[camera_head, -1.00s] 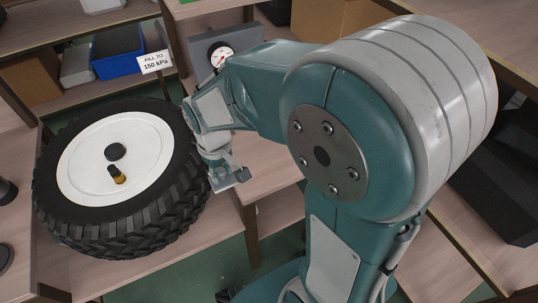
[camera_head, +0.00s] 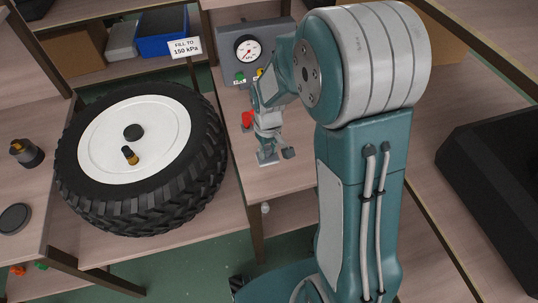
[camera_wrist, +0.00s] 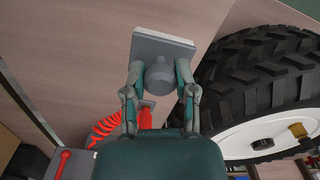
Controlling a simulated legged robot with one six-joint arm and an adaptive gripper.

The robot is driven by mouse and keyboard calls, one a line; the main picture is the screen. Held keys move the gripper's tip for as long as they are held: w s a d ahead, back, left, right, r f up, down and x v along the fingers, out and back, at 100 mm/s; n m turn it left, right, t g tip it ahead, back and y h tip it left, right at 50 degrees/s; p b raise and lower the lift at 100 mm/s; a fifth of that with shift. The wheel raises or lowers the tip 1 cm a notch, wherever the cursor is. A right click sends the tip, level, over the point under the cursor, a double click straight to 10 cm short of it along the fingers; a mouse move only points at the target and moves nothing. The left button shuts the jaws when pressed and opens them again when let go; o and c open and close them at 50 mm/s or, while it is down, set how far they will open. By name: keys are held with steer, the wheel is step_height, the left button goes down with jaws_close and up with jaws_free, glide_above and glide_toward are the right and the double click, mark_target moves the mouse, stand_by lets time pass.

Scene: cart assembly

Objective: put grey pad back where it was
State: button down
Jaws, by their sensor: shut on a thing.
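The grey pad (camera_wrist: 165,46) is a flat square plate with a round grey knob. In the wrist view the two fingers of my gripper (camera_wrist: 160,80) are shut on either side of that knob. In the head view the pad (camera_head: 267,159) shows small and partly hidden below my gripper (camera_head: 271,146). It is over the wooden bench (camera_head: 283,184) right of the wheel. I cannot tell whether the pad touches the bench top.
A large black-tyred wheel (camera_head: 205,155) with a white rim lies left of my gripper. A pressure gauge box (camera_head: 225,49) stands behind, with a red coiled hose (camera_wrist: 104,127) near it. A "150 kPa" sign (camera_head: 185,48) and blue bin (camera_head: 162,38) are further back.

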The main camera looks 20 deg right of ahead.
mark_target(267, 156)
steer(key=w+f, duration=0.2)
steer(key=shift+a+f, duration=0.35)
steer(key=shift+w+a+f, duration=0.1)
steer(key=shift+a+f, duration=0.1)
steer(key=shift+a, duration=0.05)
steer(key=f, duration=0.3)
steer(key=shift+w+d+f, duration=0.1)
steer(key=shift+d, duration=0.75)
steer(key=shift+c, duration=2)
jaws_free()
steer(key=shift+a+f, duration=0.1)
steer(key=shift+a, duration=0.55)
steer(key=shift+d, duration=0.4)
steer(key=s+r+m+t, duration=0.1)
steer(key=s+r, duration=0.3)
steer(key=r, duration=0.7)
steer(key=s+r+m+t, duration=0.1)
steer(key=s+r, duration=0.3)
steer(key=r, duration=0.8)
steer(key=s+r+m+t, duration=0.1)
steer(key=s+r+t, duration=0.2)
steer(key=s, duration=0.9)
steer(key=shift+s+a+r+m+t, duration=0.15)
steer(key=shift+s+r+m+t, duration=0.2)
steer(key=shift+r, duration=0.55)
